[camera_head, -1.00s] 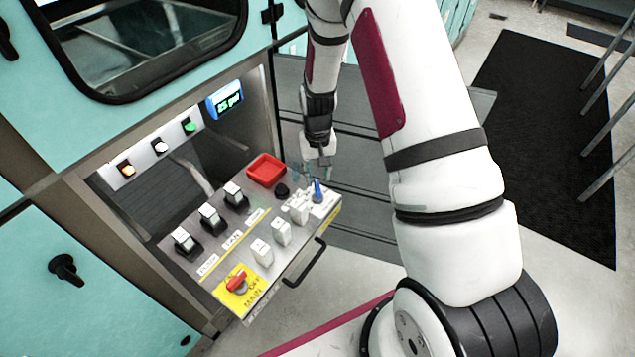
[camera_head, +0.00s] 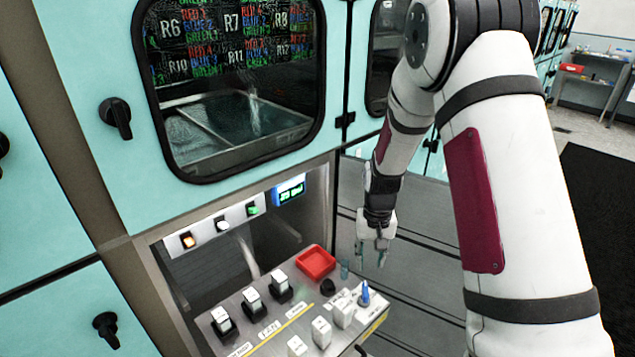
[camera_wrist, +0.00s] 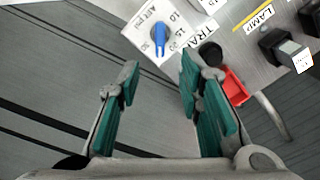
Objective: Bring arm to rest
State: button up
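My gripper (camera_head: 372,254) hangs from my white arm to the right of the control panel (camera_head: 245,318). In the wrist view, my gripper (camera_wrist: 158,100) has its two green-padded fingers spread apart with nothing between them. A blue knob (camera_head: 364,294) stands on the panel's right part, close to my gripper but apart from it. The knob (camera_wrist: 159,32) also shows beyond the fingertips in the wrist view, on a white scale plate.
The panel carries a red tray (camera_head: 316,263), a black knob (camera_head: 327,287) and several white switches. A small display (camera_head: 289,190) and lit buttons sit behind it. A teal cabinet with a window (camera_head: 237,88) rises above. Grey floor lies right of the panel.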

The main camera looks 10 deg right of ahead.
jog(key=s+a+r+n+t, duration=0.15)
jog(key=s+r, duration=0.25)
jog(key=r, duration=0.6)
jog(key=s+a+r+t, duration=0.15)
jog(key=s+r, duration=0.25)
jog(key=r, duration=0.6)
jog(key=s+a+r+t, duration=0.1)
jog(key=s+r, duration=0.3)
jog(key=s, duration=0.5)
jog(key=s+a+r+n, duration=0.1)
jog(key=s+a+r, duration=0.1)
jog(key=s+r, duration=0.3)
jog(key=s, duration=0.4)
jog(key=shift+s+t, duration=0.35)
jog(key=shift+t, duration=0.05)
jog(key=shift+w+n, duration=0.1)
jog(key=shift+n, duration=0.15)
dwell(0.6)
